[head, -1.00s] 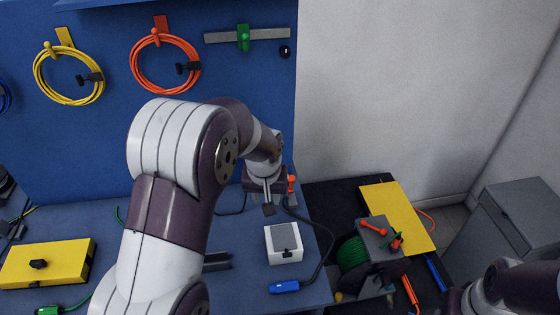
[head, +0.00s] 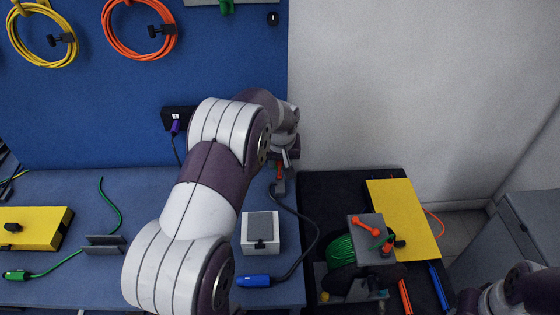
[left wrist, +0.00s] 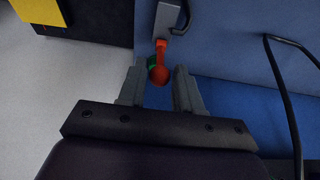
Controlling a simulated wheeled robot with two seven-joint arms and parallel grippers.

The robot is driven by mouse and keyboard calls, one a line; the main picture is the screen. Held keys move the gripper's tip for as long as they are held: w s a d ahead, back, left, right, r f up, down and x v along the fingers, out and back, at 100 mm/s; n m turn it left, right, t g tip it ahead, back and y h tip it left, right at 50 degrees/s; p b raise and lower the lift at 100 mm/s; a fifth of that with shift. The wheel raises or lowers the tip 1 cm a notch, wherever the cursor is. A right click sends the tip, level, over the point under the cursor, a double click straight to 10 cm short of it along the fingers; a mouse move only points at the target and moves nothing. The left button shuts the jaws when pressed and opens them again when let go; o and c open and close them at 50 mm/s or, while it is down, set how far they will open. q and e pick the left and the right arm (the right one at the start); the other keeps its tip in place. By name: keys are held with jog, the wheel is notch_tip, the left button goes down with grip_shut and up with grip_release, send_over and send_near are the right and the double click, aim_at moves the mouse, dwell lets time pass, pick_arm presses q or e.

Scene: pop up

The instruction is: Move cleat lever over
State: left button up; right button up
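The cleat lever is orange with a round knob (left wrist: 159,74) and sits on a grey block (left wrist: 169,17). In the head view the orange lever (head: 279,171) shows small at the back right of the blue bench, just below my left gripper (head: 286,157). In the left wrist view my left gripper (left wrist: 160,71) is open. The knob appears between its two fingertips, with a gap on the right side; I cannot tell whether the left finger touches it. A bit of green shows beside the knob. My right arm shows at the bottom right of the head view, its gripper out of frame.
A white box (head: 260,237) and a blue connector (head: 254,280) with a black cable lie on the bench (head: 65,185). A green cable reel (head: 341,250) and a yellow panel (head: 404,213) stand right. The blue back wall (head: 60,115) rises close behind.

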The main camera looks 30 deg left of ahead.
pick_arm(q)
jog(key=shift+w+r, duration=0.1)
jog(key=shift+r, duration=0.1)
jog(key=c, duration=0.3)
jog(key=shift+c, duration=0.2)
jog(key=shift+s+d+f, duration=0.15)
jog(key=shift+s+d, duration=0.1)
jog(key=shift+s, duration=0.2)
jog(key=shift+s+d+f, duration=0.15)
jog(key=shift+s+d, duration=0.1)
jog(key=shift+s, duration=0.2)
jog(key=shift+s+d+f+b, duration=0.45)
jog(key=shift+s+f+b, duration=0.15)
jog(key=shift+s, duration=0.2)
jog(key=shift+f, duration=0.1)
